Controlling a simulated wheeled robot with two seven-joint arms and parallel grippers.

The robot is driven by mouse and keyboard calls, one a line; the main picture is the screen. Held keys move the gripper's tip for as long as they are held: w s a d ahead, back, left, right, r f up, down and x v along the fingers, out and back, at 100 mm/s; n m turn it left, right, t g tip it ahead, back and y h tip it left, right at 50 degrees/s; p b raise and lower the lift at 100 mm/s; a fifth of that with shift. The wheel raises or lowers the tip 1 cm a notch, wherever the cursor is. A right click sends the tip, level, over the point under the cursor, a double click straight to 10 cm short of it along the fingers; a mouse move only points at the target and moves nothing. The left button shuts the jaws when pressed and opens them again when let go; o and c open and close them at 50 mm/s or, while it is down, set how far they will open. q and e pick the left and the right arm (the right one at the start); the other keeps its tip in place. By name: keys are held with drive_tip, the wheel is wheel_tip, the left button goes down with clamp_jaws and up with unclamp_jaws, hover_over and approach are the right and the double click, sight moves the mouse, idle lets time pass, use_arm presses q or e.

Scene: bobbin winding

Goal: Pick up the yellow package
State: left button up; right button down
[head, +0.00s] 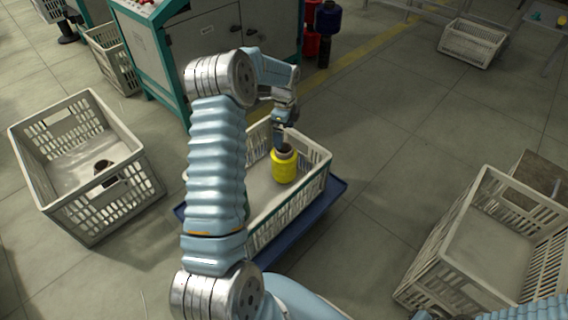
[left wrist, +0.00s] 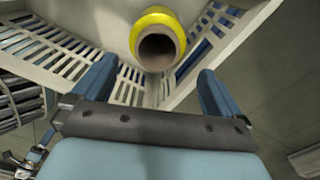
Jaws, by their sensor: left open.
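The yellow package (head: 284,168) is a yellow bobbin with a dark, hollow core, standing in the white crate (head: 318,187) at the middle of the head view. In the left wrist view the yellow package (left wrist: 159,17) shows end-on, with its round opening facing the camera. My left gripper (head: 283,130) is just above the package's top in the head view. In the left wrist view the left gripper (left wrist: 155,90) is open, its two blue fingers apart and nothing between them; the package lies beyond the fingertips. The right gripper cannot be made out.
The crate stands on a blue base (head: 335,192). Another white crate (head: 430,255) is at right. A green-grey machine (head: 190,45) stands behind. Open floor lies between the middle and right crates.

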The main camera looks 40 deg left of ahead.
sight(284, 163)
use_arm(q)
wheel_tip(284, 163, down, 6)
drive_tip(key=shift+s+f+b, duration=0.2)
drive_tip(key=shift+f+b, duration=0.05)
drive_tip(key=shift+b, duration=0.05)
drive_tip(key=shift+d, duration=0.1)
drive_tip(key=c, duration=1.7)
drive_tip(key=shift+r, duration=0.1)
